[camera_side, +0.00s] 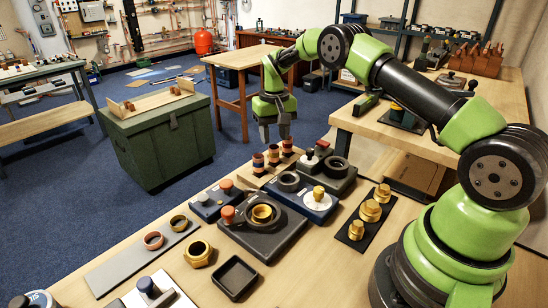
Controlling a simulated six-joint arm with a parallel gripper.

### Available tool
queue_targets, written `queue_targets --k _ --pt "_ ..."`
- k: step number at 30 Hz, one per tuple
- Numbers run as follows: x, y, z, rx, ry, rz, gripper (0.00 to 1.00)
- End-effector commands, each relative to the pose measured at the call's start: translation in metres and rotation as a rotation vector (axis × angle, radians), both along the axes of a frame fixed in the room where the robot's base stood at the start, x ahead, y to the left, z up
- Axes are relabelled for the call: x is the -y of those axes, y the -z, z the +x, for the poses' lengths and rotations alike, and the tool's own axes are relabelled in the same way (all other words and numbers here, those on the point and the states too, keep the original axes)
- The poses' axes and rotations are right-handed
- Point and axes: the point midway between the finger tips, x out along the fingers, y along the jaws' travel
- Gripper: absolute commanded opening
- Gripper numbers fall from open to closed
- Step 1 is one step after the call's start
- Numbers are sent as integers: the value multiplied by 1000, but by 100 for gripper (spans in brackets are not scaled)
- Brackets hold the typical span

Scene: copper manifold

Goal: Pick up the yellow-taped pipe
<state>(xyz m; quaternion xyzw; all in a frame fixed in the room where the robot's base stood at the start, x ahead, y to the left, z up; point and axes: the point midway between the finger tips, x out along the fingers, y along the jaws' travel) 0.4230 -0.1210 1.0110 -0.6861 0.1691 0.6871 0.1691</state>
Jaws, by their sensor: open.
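Three short copper-red pipes stand upright in a row in a light wooden holder (252,181) near the far edge of the bench: a left pipe (258,163), a middle pipe (273,155) and a right pipe (287,148). Each has bands around it, but they are too small to tell surely which pipe carries yellow tape. My gripper (274,138) points down with its fingers apart, just above or behind the pipes in the picture. Nothing shows between the fingers. I cannot tell the exact gap in depth.
Dark fixtures with a black ring (289,181) and a brass ring (262,213) stand close to the holder. Brass fittings (370,211) lie on a black strip to the right. A black tray (234,278) and grey plate (128,262) lie nearer. A green chest (160,145) stands beyond the bench.

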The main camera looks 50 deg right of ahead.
Motion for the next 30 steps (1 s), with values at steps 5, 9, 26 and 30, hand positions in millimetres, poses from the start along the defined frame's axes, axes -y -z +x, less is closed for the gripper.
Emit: queue_targets --k 5,9,26,30 --pt "0 15 0 -1 -1 0 42" --pt "-1 37 0 -2 -1 1 42" --pt "0 60 0 3 1 -1 17" --pt "0 60 0 3 1 -1 6"
